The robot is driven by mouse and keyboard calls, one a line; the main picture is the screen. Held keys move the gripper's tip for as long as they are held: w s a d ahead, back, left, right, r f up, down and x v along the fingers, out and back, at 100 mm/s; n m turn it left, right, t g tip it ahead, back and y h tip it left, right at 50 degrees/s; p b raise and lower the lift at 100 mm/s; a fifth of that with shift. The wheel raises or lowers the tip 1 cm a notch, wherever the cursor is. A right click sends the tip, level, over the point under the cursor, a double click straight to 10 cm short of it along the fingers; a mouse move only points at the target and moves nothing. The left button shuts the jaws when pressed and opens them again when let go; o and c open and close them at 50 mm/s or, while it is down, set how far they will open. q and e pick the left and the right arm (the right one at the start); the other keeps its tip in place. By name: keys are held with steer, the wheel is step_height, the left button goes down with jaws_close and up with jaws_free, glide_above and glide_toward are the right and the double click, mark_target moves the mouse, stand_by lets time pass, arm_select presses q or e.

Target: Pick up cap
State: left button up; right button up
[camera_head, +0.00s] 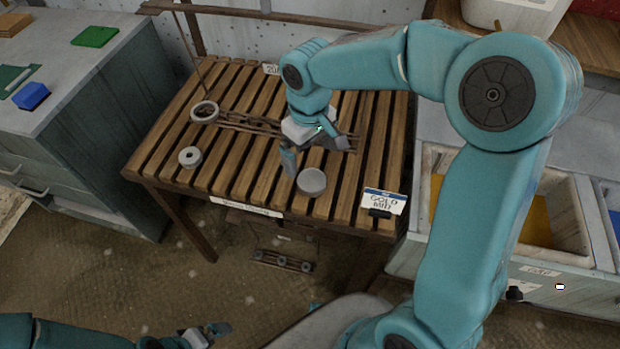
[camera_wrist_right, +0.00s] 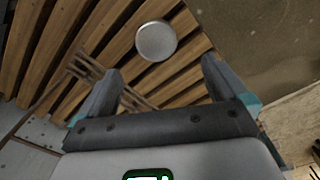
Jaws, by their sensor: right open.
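The cap is most likely the plain round grey disc (camera_head: 312,181) lying flat on the slatted wooden table near its front edge. It also shows in the right wrist view as a pale grey disc (camera_wrist_right: 156,41), just beyond the fingertips. My right gripper (camera_head: 312,153) is over the table, just behind the disc in the head view. Its fingers are spread with nothing between them, as the right wrist view (camera_wrist_right: 162,72) shows too. My left gripper (camera_head: 206,335) is low at the bottom left, away from the table; its opening is too small to judge.
Two grey rings, one larger (camera_head: 204,112) and one smaller (camera_head: 190,157), lie on the table's left side. A dark metal rack piece (camera_head: 250,124) lies behind the disc. A small sign (camera_head: 385,201) stands at the front right corner. A grey cabinet (camera_head: 60,130) stands left; bins (camera_head: 520,190) stand right.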

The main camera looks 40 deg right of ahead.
glide_above(311, 179)
steer(key=f, duration=0.4)
steer(key=shift+a+f, duration=0.25)
steer(key=shift+a, duration=0.1)
steer(key=f, duration=0.5)
steer(key=shift+d+f, duration=0.25)
steer(key=shift+d, duration=0.1)
steer(key=shift+s+r, duration=0.1)
steer(key=c, duration=1.1)
